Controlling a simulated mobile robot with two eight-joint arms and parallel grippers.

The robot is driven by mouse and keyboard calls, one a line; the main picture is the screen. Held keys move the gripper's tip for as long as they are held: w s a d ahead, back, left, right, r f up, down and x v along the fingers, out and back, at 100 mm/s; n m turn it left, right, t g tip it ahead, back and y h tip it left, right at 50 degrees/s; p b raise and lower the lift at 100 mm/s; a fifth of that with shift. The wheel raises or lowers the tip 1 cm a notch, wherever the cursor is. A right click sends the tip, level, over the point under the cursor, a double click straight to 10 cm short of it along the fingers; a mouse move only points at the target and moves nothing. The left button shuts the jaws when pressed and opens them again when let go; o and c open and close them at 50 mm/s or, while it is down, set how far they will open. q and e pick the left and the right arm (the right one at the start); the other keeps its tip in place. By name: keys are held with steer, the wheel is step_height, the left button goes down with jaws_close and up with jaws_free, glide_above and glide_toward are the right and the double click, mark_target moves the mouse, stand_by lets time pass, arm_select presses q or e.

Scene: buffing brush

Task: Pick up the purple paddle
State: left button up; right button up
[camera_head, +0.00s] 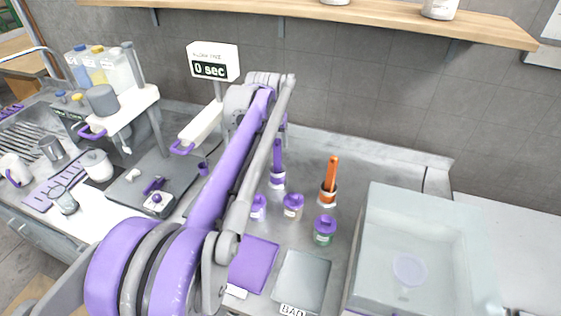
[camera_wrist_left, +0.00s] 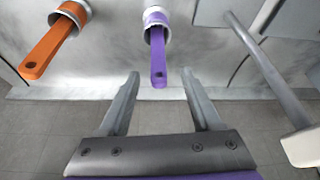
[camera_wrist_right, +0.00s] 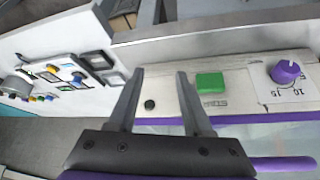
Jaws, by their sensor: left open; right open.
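The purple paddle (camera_head: 277,156) stands upright, its lower end in a small white-rimmed holder on the counter. It also shows in the left wrist view (camera_wrist_left: 157,58), its handle end pointing toward my left gripper (camera_wrist_left: 160,76). That gripper is open and empty, and the handle end lies in line with the gap between its fingers. I cannot tell its exact distance from the handle. In the head view my left arm hides most of this gripper. My right gripper (camera_wrist_right: 158,74) is open and empty, facing a panel with a green button (camera_wrist_right: 210,82) and purple knob (camera_wrist_right: 285,71).
An orange paddle (camera_head: 331,172) stands in a similar holder to the right. Several purple-lidded jars, including one at front right (camera_head: 324,231), stand in front. A purple mat (camera_head: 254,264) and a grey mat (camera_head: 301,281) lie nearer. A clear-walled bin (camera_head: 378,250) is at the right.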

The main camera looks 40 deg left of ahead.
mark_target(277, 148)
arm_select(q)
steer(key=x, duration=0.7)
steer(key=shift+w+f, duration=0.15)
steer(key=shift+w, duration=0.15)
jaws_close()
